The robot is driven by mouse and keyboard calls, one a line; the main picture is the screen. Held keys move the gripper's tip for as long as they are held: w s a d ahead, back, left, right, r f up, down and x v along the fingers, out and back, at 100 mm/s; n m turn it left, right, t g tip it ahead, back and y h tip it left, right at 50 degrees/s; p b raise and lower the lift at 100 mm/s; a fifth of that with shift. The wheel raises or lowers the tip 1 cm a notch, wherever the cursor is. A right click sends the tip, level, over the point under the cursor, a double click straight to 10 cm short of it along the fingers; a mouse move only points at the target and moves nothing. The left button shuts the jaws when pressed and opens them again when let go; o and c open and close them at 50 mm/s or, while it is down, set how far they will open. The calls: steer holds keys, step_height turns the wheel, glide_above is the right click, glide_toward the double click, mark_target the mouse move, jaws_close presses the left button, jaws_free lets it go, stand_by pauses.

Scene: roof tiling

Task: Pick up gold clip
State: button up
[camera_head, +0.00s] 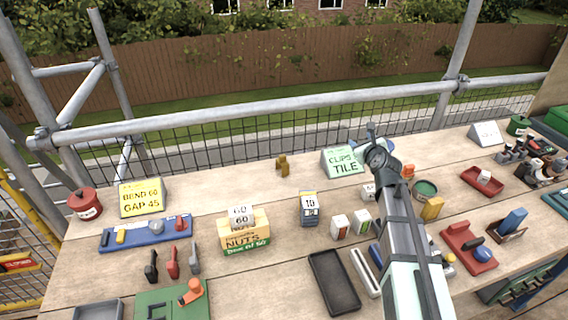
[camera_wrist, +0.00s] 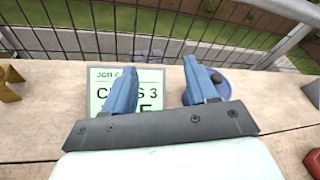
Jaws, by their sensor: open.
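The gold clip (camera_head: 283,165) is a small folded gold piece on the wooden bench, left of the green clips sign (camera_head: 345,168) in the head view. In the wrist view the gold clip (camera_wrist: 9,84) is at the left edge, partly cut off. My gripper (camera_head: 372,135) is to the right of the clip, near the sign's right edge. In the wrist view my gripper (camera_wrist: 160,72) has its two blue fingers apart, with the sign (camera_wrist: 103,78) partly hidden behind the left finger.
A blue round item (camera_wrist: 226,86) sits behind the right finger. Scaffold rails and mesh edge the bench's far side. A nuts box (camera_head: 245,238), a blue tray (camera_head: 146,233) and a dark tray (camera_head: 334,283) stand nearer. The bench around the clip is clear.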

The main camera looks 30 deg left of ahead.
mark_target(283, 156)
steer(key=s+a+f+g+y, duration=0.25)
steer(key=s+a+g, duration=0.25)
steer(key=s+a, duration=1.05)
steer(key=shift+y, duration=0.35)
steer(key=x, duration=0.6)
steer(key=shift+s+a+f, duration=0.2)
steer(key=shift+s+f+x, duration=0.1)
steer(key=shift+x, duration=1.35)
steer(key=shift+s+f+x, duration=0.1)
steer(key=shift+s+x, duration=0.05)
steer(key=shift+x, duration=1.3)
steer(key=c, duration=1.1)
